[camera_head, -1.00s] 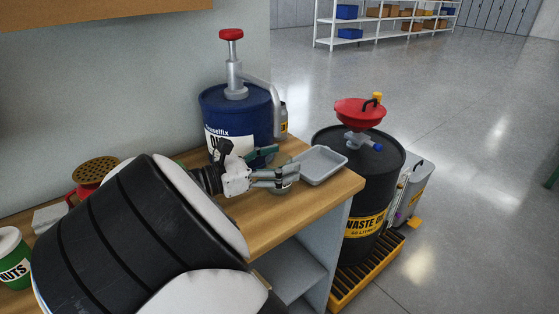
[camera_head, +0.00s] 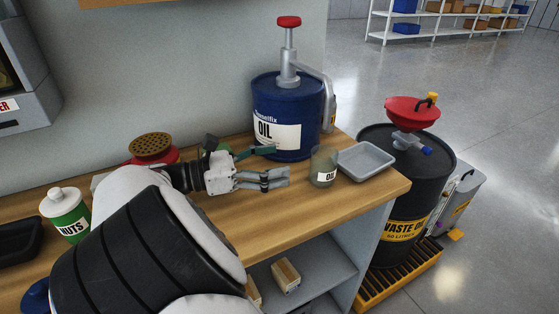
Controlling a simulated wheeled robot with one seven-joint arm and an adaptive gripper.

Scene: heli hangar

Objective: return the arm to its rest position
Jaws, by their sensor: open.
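My gripper (camera_head: 277,179) is open and empty above the wooden bench, its fingers pointing right. My arm comes from the lower left and covers part of the bench. A small cup labelled OIL (camera_head: 323,166) stands on the bench to the right of the fingertips, apart from them in the picture. The blue OIL drum (camera_head: 285,115) with a red-topped hand pump stands behind the gripper. A dark green object (camera_head: 257,151) shows between the gripper and the drum; I cannot tell what it is.
A grey tray (camera_head: 366,160) lies near the bench's right end. The NUTS can (camera_head: 67,214), a black tray (camera_head: 18,246) and a red can with a perforated top (camera_head: 152,149) are at left. The WASTE OIL drum (camera_head: 408,187) stands beyond the bench (camera_head: 330,209).

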